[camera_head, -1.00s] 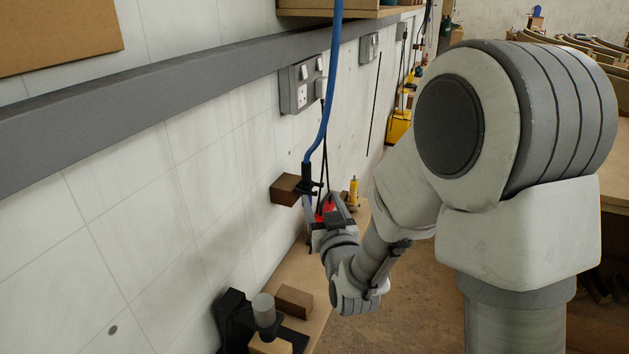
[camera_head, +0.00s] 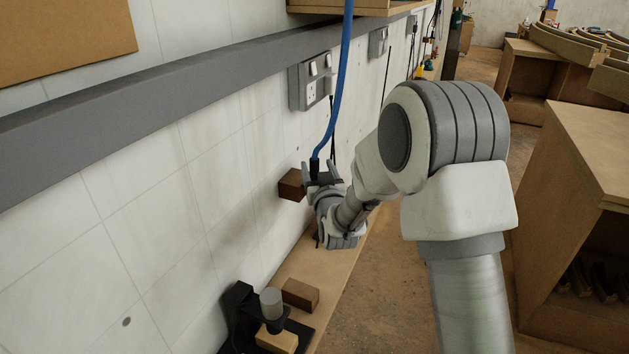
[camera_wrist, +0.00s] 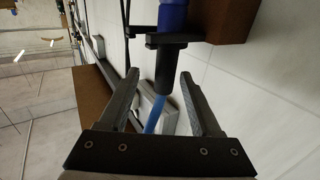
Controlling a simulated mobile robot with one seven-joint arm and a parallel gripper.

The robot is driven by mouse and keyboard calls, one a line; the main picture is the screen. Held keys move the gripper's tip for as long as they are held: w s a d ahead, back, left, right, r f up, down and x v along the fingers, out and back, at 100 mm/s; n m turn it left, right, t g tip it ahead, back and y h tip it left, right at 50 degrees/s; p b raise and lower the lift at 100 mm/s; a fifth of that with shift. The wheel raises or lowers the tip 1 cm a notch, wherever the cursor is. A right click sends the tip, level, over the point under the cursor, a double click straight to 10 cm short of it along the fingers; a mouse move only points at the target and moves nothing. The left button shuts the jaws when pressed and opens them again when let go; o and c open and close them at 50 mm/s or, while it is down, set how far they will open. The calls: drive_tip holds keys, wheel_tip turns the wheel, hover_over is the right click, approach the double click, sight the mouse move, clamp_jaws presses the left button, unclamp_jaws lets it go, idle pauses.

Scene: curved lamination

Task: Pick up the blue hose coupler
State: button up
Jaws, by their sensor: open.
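The blue hose coupler (camera_wrist: 172,15) shows at the top edge of the wrist view, partly cut off, beside a black holder arm (camera_wrist: 168,40) on a brown block (camera_wrist: 222,20). A black sleeve (camera_wrist: 163,80) extends from it to the blue hose (camera_wrist: 154,112). In the head view the hose (camera_head: 342,85) hangs down to the black sleeve (camera_head: 314,168) beside the brown block (camera_head: 292,185); the coupler's blue body is hidden there. My gripper (camera_head: 322,173) is open at the sleeve. In the wrist view, its fingers (camera_wrist: 160,77) appear either side of the sleeve, with visible gaps.
The tiled wall (camera_head: 150,210) is close on the left, with a socket box (camera_head: 312,82) above. A bench (camera_head: 310,262) below carries a black stand (camera_head: 240,315) and a brown block (camera_head: 300,293). A wooden cabinet (camera_head: 560,190) stands right.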

drive_tip(key=shift+a+p+x, duration=0.15)
drive_tip(key=shift+p+x, duration=0.05)
drive_tip(key=shift+x, duration=0.9)
drive_tip(key=shift+a+p+x, duration=0.1)
drive_tip(key=shift+p+x, duration=0.05)
drive_tip(key=shift+x, duration=1)
drive_tip(key=shift+s, duration=0.1)
drive_tip(key=shift+c, duration=0.3)
clamp_jaws()
